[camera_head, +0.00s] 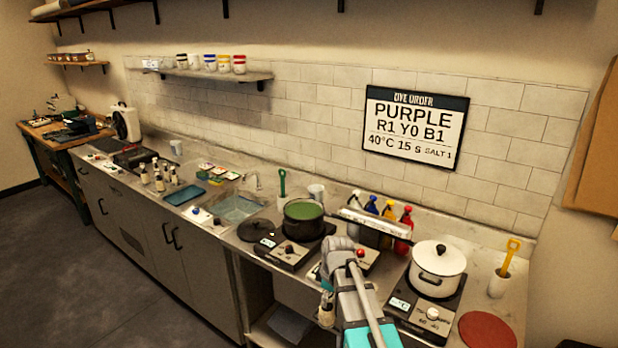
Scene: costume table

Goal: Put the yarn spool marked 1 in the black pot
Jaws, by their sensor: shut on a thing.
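The black pot (304,227) stands upright on a hot plate (288,254) at the middle of the counter, with green showing inside its rim. My gripper (327,303) is in front of the counter, to the lower right of the black pot and apart from it. It is shut on a small pale thing (325,316), which may be the yarn spool. My arm partly hides the grip, and no number mark can be read on it.
A white lidded pot (437,268) stands on another hot plate to the right. A black lid (256,230) lies left of the black pot. Spray bottles (387,214) stand behind. A red round mat (487,330) lies at the right front. A sink (237,208) is farther left.

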